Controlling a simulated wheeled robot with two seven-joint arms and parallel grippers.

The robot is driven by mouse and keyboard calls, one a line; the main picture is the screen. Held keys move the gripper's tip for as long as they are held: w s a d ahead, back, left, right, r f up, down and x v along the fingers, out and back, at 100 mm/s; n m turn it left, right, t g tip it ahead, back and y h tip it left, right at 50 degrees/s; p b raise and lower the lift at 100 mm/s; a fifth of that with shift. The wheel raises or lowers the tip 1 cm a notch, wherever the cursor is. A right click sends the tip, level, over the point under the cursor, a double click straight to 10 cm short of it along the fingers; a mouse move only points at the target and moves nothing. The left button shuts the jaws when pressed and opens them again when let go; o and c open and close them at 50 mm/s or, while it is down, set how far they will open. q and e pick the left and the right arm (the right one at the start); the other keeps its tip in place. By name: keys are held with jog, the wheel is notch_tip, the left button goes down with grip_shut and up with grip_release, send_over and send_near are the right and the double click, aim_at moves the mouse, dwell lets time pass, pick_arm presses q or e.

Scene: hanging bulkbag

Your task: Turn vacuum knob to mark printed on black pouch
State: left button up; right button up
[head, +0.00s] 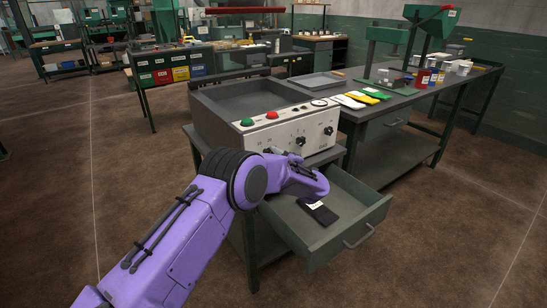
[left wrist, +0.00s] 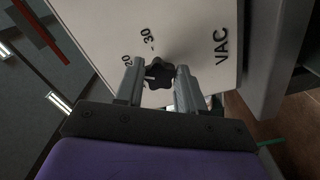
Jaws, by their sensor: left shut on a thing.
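The vacuum knob (left wrist: 159,75) is a black lobed knob on a pale panel, beside the printed letters VAC. The numbers 20 and -30 are printed near it, and a small pale mark shows on its left side. My left gripper (left wrist: 157,84) has its two grey fingers shut on the knob, one on each side.
The drawer (head: 350,222) is pulled out below the machine, close under my left arm. Green and red buttons (head: 272,115) and other black knobs (head: 300,141) are on the panel. A workbench (head: 395,98) with cloths and bottles stands to the right. Open floor lies left.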

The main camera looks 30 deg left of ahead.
pick_arm(q)
jog(key=o, duration=1)
jog(key=shift+o, duration=0.2)
jog(key=v, duration=1)
jog(key=shift+d+b, duration=0.25)
jog(key=shift+b, duration=0.15)
jog(key=shift+f, duration=0.1)
